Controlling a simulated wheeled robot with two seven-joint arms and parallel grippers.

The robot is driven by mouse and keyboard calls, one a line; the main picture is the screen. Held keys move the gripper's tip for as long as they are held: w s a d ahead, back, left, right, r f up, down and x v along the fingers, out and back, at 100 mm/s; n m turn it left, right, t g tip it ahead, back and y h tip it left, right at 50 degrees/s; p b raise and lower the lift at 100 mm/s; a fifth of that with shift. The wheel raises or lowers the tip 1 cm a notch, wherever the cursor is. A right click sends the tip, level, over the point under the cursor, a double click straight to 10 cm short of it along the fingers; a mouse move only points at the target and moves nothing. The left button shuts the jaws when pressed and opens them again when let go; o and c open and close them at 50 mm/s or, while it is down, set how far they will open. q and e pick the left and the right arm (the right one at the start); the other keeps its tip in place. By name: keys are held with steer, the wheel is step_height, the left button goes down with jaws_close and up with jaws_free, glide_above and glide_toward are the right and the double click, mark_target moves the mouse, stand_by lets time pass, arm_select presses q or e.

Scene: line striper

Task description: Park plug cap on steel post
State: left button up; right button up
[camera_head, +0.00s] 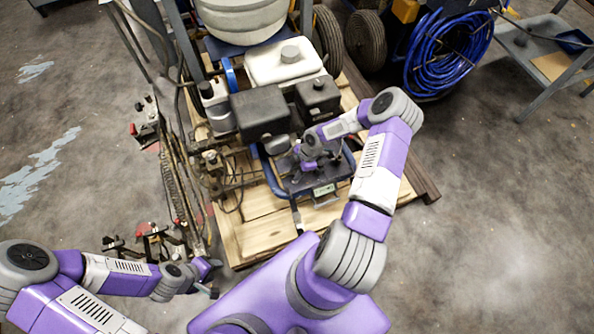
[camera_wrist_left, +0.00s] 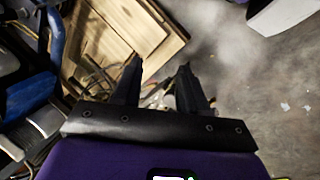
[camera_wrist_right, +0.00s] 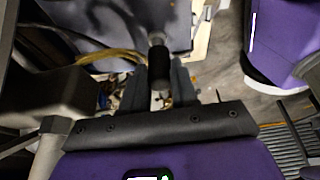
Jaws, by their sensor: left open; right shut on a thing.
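My right gripper (camera_head: 306,164) is over the front of the machine on the pallet, by the blue tubular frame. In the right wrist view it (camera_wrist_right: 160,78) is shut on a dark cylindrical piece, apparently the plug cap (camera_wrist_right: 158,62), between its fingertips. A greyer round end shows at the top of this piece. I cannot tell whether it touches anything there. The steel post cannot be told for sure in any view. My left gripper (camera_head: 212,279) is low at the left, beyond the pallet's edge; its fingers (camera_wrist_left: 158,75) are apart and empty.
The machine has a black box (camera_head: 262,112), a white tank (camera_head: 286,62) and a blue frame (camera_head: 276,179). It stands on a wooden pallet (camera_head: 255,238). Hoses and red-tipped parts (camera_head: 150,240) crowd its left. The concrete floor (camera_head: 490,220) at right is clear.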

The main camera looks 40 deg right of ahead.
steer(key=shift+f, duration=0.85)
steer(key=o, duration=1.4)
steer(key=p+v, duration=0.4)
steer(key=v, duration=0.3)
steer(key=shift+p, duration=0.3)
stand_by(0.3)
